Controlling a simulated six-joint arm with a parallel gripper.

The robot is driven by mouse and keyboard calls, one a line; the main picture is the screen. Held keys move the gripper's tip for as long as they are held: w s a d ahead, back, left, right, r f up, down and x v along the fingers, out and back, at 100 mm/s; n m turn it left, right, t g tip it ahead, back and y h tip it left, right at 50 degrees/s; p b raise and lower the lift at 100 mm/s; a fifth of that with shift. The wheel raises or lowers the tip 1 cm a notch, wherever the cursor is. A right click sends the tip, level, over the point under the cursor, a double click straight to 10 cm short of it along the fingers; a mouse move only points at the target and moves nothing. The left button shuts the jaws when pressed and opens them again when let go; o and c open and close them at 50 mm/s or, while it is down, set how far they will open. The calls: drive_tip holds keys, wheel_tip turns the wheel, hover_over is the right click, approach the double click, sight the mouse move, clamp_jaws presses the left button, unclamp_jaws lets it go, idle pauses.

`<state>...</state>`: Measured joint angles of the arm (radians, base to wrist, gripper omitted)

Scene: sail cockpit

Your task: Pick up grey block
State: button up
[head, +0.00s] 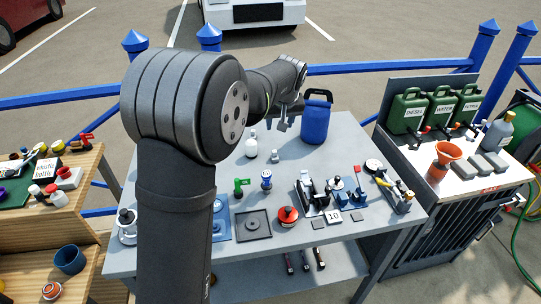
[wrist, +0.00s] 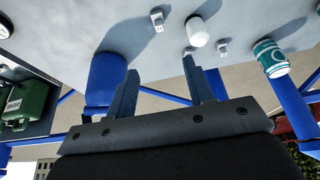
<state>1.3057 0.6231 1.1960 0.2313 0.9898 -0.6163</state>
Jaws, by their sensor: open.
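Several grey blocks (head: 481,165) lie side by side on the white top of the cabinet at the right in the head view. They do not show clearly in the wrist view. My gripper (head: 283,122) is above the grey table, left of the blue jug, well to the left of these blocks. In the wrist view my gripper (wrist: 162,68) has its two fingers apart with nothing between them. The blue jug (wrist: 106,76) shows beyond the left finger. Small grey fittings (wrist: 157,20) and a white bottle (wrist: 205,24) are on the table past the fingertips.
An orange funnel (head: 447,152), a grey bottle (head: 497,131) and green jerrycans (head: 440,106) stand around the blocks. The blue jug (head: 316,120) stands between my gripper and the cabinet. Switches and fittings crowd the table front. A blue railing (head: 390,67) runs behind.

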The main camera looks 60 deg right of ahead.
approach(275, 152)
drive_tip(key=x, duration=0.5)
drive_tip(key=shift+w+d+r, duration=0.1)
drive_tip(key=shift+w+d, duration=0.1)
drive_tip(key=shift+w, duration=0.15)
drive_tip(key=x, duration=0.5)
drive_tip(key=shift+s+a+f, duration=0.2)
drive_tip(key=shift+s+f, duration=0.05)
drive_tip(key=shift+s, duration=0.05)
clamp_jaws()
drive_tip(key=shift+r, duration=0.15)
